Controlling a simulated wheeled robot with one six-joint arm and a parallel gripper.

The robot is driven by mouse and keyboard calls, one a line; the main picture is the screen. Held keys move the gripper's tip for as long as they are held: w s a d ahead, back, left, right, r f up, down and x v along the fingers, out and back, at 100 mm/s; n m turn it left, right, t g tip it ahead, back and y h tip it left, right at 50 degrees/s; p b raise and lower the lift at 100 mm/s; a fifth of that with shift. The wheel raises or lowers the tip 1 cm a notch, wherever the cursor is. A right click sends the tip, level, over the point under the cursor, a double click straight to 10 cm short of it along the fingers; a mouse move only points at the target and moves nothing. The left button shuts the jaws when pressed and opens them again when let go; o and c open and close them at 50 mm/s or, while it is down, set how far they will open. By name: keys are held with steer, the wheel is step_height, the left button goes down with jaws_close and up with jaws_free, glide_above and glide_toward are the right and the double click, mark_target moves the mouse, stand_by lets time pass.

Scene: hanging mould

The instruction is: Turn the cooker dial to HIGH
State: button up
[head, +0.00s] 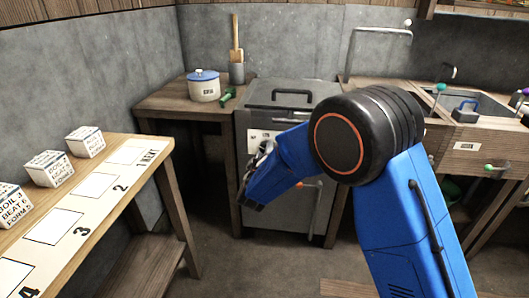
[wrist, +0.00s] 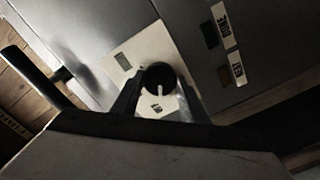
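The grey cooker (head: 318,95) stands against the back wall with a handle on its lid. A pale dial panel (head: 258,137) is on its front, partly hidden by my arm. In the wrist view the dial (wrist: 157,76) is a round black knob with a white pointer line aimed toward the bottom of the picture. My gripper (wrist: 159,82) has one finger on each side of the knob. I cannot tell whether the fingers touch it. In the head view my gripper (head: 263,152) is at the panel.
A bar handle (wrist: 40,65) is left of the panel in the wrist view. A pot (head: 204,86) and a green-handled tool (head: 228,97) are on the side table. A card table (head: 150,178) stands left, a sink bench (head: 465,135) right. Floor between is clear.

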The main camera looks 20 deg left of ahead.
steer(key=shift+m, duration=0.5)
steer(key=shift+f+m, duration=0.1)
steer(key=shift+m, duration=11.4)
steer(key=shift+d, duration=0.1)
steer(key=o, duration=1.1)
steer(key=shift+c, duration=0.2)
steer(key=shift+s, duration=0.1)
